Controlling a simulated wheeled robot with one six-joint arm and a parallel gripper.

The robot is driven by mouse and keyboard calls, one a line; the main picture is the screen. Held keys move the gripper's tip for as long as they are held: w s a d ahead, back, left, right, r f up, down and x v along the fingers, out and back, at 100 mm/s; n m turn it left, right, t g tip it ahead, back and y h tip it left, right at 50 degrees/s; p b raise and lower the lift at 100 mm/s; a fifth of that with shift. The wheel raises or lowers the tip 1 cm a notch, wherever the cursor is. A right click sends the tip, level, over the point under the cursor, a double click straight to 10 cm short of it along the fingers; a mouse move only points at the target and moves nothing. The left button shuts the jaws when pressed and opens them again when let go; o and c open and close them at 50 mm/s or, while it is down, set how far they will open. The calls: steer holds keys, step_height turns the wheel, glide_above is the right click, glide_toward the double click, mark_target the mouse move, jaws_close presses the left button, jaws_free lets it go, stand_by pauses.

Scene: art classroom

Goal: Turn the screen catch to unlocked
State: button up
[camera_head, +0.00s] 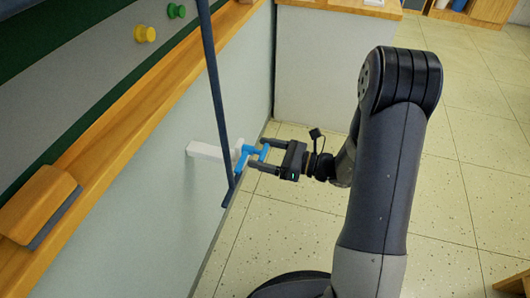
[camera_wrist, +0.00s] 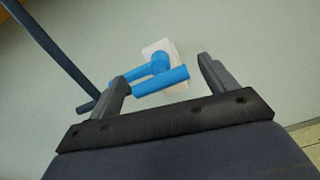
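The screen catch (camera_head: 243,156) is a bright blue piece on a white block (camera_head: 208,151) that sticks out from the wall below the board. In the wrist view the blue catch (camera_wrist: 160,79) has a round hub and bars, and the white block (camera_wrist: 176,56) is behind it. My gripper (camera_head: 256,154) is at the catch, fingers pointing to the wall. In the wrist view my gripper (camera_wrist: 162,90) is open, with a blue bar between its fingers. The bar's left part lies close to the left finger; I cannot tell whether they touch. No lock marking is readable.
A dark blue rod (camera_head: 214,95) slants down beside the catch and also shows in the wrist view (camera_wrist: 48,48). A wooden ledge (camera_head: 135,115) holds a wooden eraser (camera_head: 38,203). A cabinet (camera_head: 325,70) stands behind.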

steer(key=c, duration=1.1)
steer(key=shift+p, duration=0.3)
steer(key=m+p, duration=0.3)
steer(key=p, duration=0.1)
steer(key=shift+r+m, duration=0.2)
steer(key=shift+m, duration=0.2)
steer(key=m+p, duration=0.8)
steer(key=m, duration=0.1)
steer(key=shift+f+m, duration=0.1)
steer(key=shift+m, duration=0.3)
steer(key=shift+f+m+p, duration=0.15)
steer(key=shift+m+p, duration=1)
steer(key=shift+m, duration=1.05)
